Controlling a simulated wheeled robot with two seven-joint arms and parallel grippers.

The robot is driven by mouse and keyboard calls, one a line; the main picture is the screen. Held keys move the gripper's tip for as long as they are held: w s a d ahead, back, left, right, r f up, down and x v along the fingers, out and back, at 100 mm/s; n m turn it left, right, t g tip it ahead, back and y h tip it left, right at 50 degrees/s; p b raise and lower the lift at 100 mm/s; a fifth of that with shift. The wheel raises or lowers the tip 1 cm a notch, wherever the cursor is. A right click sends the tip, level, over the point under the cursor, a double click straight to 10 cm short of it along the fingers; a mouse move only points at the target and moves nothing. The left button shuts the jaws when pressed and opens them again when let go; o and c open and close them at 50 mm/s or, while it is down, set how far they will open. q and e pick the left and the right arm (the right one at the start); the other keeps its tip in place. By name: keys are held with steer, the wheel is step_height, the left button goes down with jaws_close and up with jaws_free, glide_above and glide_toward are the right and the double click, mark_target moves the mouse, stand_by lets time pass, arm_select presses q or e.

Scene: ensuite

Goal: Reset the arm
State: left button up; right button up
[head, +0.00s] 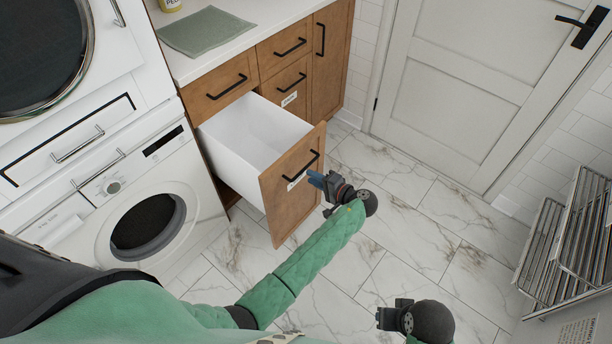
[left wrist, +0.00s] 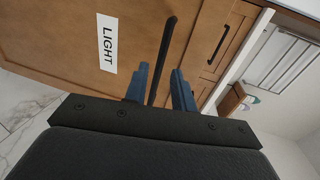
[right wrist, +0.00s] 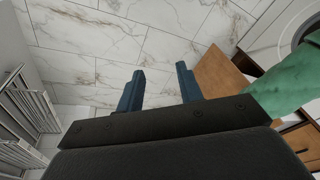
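My left gripper (head: 318,181) is at the front of the pulled-out drawer (head: 284,190), close to its black handle (head: 303,170). In the left wrist view its two blue fingers (left wrist: 160,88) are apart, and the black handle (left wrist: 163,60) shows between and beyond them; I cannot tell whether they touch it. A white label reading LIGHT (left wrist: 107,43) is on the drawer front. My right gripper (head: 388,316) is low at the bottom of the head view, over the floor. In the right wrist view its blue fingers (right wrist: 160,88) are apart with nothing between them.
A washing machine (head: 148,222) stands left of the wooden cabinet (head: 285,52). The open drawer is white inside and looks empty. A green cloth (head: 204,31) lies on the counter. A metal rack (head: 565,240) stands at the right. Marble floor lies clear before the closed door (head: 470,75).

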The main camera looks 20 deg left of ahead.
arm_select(q)
steer(key=shift+v, duration=0.95)
arm_select(e)
steer(key=shift+w+a+f, duration=0.1)
steer(key=shift+a+f, duration=0.05)
steer(key=shift+a, duration=0.35)
arm_select(q)
steer(key=shift+f, duration=0.1)
arm_select(e)
steer(key=shift+d, duration=0.15)
